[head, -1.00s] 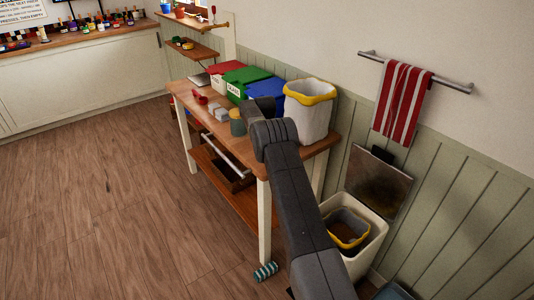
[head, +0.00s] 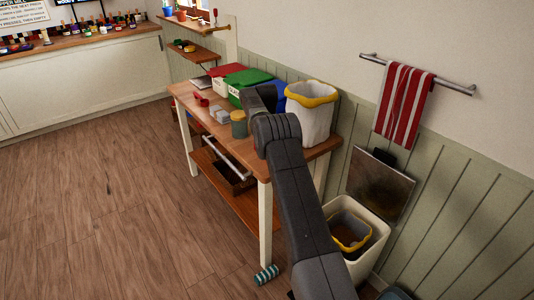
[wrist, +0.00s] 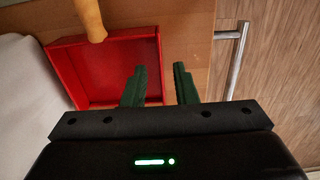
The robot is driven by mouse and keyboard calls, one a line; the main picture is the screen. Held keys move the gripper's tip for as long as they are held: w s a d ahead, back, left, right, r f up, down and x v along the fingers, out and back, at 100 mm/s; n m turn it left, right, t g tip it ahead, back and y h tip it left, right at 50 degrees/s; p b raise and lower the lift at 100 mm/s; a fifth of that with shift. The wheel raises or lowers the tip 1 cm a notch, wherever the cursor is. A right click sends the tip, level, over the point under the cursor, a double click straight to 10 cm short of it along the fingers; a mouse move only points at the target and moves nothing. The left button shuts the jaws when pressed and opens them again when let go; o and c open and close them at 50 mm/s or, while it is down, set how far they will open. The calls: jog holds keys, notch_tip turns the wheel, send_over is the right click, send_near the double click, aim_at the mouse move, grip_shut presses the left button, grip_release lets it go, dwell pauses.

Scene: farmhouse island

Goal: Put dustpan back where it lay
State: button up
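A red, shallow dustpan (wrist: 112,72) with raised rims lies on a wooden surface in the wrist view. A tan handle (wrist: 90,18) reaches over its far edge and runs out of the picture. In the head view my arm hides the gripper. A small red thing (head: 201,101) lies on the wooden table (head: 252,152); I cannot tell whether it is the dustpan.
Red-lidded and green-lidded boxes (head: 247,90) and a white bin with a yellow rim (head: 311,112) stand along the table's back. A grey-green canister (head: 239,125) stands near its front. A teal striped roll (head: 265,275) lies on the floor. The floor at left is clear.

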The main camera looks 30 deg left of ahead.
notch_tip(320, 180, up, 6)
jog(key=shift+r, duration=0.25)
jog(key=shift+f, duration=0.1)
notch_tip(320, 180, down, 12)
jog(key=shift+r+p, duration=0.15)
jog(key=shift+p, duration=0.45)
jog(key=shift+r+p, duration=0.4)
jog(key=shift+r, duration=1.3)
jog(key=shift+f, duration=0.15)
